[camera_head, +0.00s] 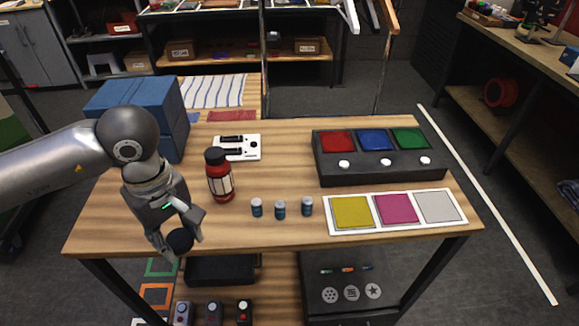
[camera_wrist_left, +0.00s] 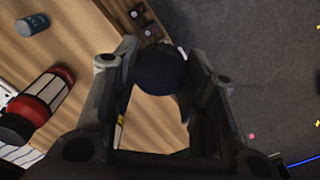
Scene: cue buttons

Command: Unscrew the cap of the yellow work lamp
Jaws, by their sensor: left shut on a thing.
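My left gripper (camera_head: 178,238) hangs over the front left part of the table. Its fingers are shut on a round black cap (camera_head: 180,241), which also shows as a dark disc between the fingers in the left wrist view (camera_wrist_left: 160,70). The yellow work lamp's body is not clearly in view. Only a thin sliver of yellow (camera_wrist_left: 120,130) shows beside a finger in the wrist view, and I cannot tell whether it belongs to the lamp. I cannot tell whether the cap sits on anything. My right gripper is not in view.
A red black-topped lamp or bottle (camera_head: 219,178) stands right of my gripper. Several small blue jars (camera_head: 280,210), a button box (camera_head: 380,170) and a colour card (camera_head: 395,209) lie farther right. Blue boxes (camera_head: 140,105) stand at the back left.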

